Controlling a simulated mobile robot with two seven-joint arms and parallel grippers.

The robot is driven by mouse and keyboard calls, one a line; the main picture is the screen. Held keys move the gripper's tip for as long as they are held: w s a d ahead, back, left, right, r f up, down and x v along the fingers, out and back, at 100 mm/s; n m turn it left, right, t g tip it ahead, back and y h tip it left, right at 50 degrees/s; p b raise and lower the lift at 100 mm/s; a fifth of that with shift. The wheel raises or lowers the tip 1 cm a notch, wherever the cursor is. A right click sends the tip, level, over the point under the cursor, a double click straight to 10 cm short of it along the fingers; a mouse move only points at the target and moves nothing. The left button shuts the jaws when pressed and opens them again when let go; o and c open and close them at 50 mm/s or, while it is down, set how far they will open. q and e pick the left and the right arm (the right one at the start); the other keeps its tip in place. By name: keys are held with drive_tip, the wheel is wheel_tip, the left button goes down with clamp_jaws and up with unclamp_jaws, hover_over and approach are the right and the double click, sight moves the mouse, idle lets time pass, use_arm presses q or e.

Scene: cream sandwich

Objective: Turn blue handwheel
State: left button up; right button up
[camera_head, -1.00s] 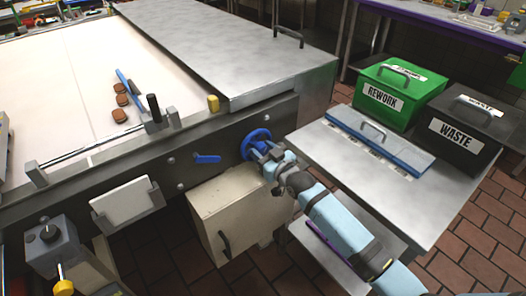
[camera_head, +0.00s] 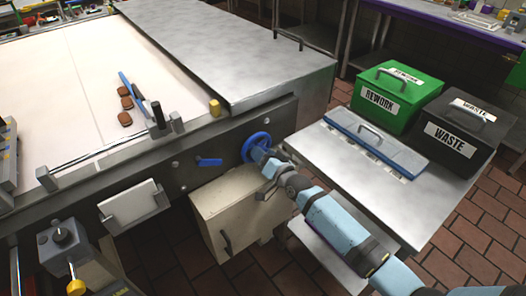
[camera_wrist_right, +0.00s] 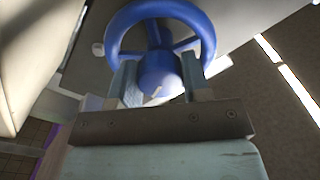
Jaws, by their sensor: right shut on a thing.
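The blue handwheel (camera_head: 256,146) is mounted on the dark front panel of the machine, right of a small blue lever (camera_head: 208,162). My right gripper (camera_head: 263,156) reaches it from the lower right. In the right wrist view the wheel's rim (camera_wrist_right: 118,22) and spokes show ahead of the gripper. The two fingers of the gripper (camera_wrist_right: 160,85) stand on either side of the wheel's blue hub (camera_wrist_right: 160,72) and are shut on it. My left gripper is not in view.
A cream cabinet (camera_head: 235,210) stands below the panel. A steel side table (camera_head: 400,200) to the right carries a blue-lidded container (camera_head: 375,142), a green REWORK bin (camera_head: 400,98) and a black WASTE bin (camera_head: 462,130). Brown pieces (camera_head: 125,104) lie on the white belt (camera_head: 85,75).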

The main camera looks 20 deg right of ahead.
drive_tip(key=m, duration=0.5)
drive_tip(key=shift+m, duration=0.3)
drive_tip(key=m, duration=1.5)
drive_tip(key=shift+r+m, duration=0.1)
drive_tip(key=shift+m, duration=0.3)
drive_tip(key=shift+p, duration=0.3)
drive_tip(key=o, duration=0.9)
drive_tip(key=v, duration=1.4)
